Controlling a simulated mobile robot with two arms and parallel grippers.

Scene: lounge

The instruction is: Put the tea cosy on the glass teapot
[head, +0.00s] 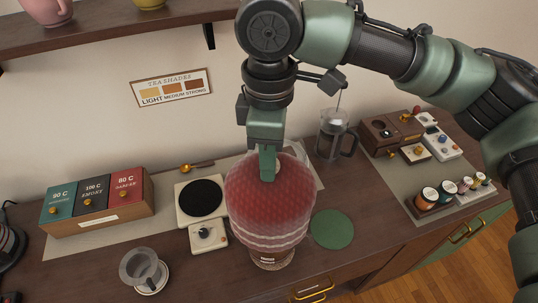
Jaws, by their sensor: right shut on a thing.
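The tea cosy (270,205) is a red knitted dome with white bands near its lower edge. My right gripper (268,172) points down from above and is shut on the top of the cosy. The cosy is upright over the front middle of the counter. Below its lower edge shows the base of a brownish, see-through round vessel (271,259), which may be the glass teapot. The cosy hides the rest of it, so I cannot tell how far down over it the cosy sits. My left gripper is not in view.
A hot plate (201,197) with a dial box stands left of the cosy. A green round mat (332,229) lies right of it. A French press (337,135) stands behind right. Tea boxes (97,205) and a grey cup (142,268) are at left. Jars (447,190) stand at right.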

